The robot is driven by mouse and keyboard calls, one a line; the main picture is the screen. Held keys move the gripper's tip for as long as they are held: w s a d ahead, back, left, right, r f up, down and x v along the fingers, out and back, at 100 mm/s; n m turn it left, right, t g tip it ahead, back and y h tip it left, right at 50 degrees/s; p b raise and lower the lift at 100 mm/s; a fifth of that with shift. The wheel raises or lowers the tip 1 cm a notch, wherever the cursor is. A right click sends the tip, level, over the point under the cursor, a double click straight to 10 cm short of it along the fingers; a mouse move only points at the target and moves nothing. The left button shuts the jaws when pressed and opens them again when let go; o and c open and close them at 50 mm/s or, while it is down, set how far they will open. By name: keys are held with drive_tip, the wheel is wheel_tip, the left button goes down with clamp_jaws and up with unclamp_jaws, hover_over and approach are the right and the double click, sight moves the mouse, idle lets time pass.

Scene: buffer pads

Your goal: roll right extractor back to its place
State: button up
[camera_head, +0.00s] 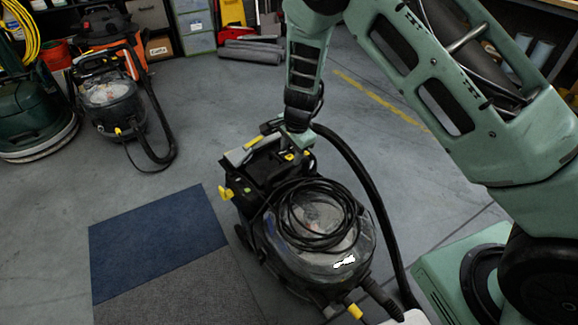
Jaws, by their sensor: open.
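The right extractor (262,172) stands on the floor in the middle of the view. It is black with yellow latches and a clear domed tank (355,245). A coiled black cable lies on top of it, and a black hose runs along its right side. My gripper (299,140) is at the back top end of the extractor, close to its handle (245,150). My gripper is open, but its fingers are small and partly hidden, and I cannot tell whether they touch the handle.
Another similar extractor (112,105) stands at the back left, beside a green round machine (35,115). A blue pad (155,235) and a grey pad (185,290) lie left of the right extractor. Shelves with bins line the back. The middle floor behind is clear.

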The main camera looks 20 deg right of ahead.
sight(289, 163)
drive_tip(key=f, duration=0.3)
drive_tip(key=w+f+b, duration=0.1)
drive_tip(key=f, duration=0.1)
drive_tip(key=shift+a+f, duration=0.1)
drive_tip(key=shift+a, duration=0.1)
clamp_jaws()
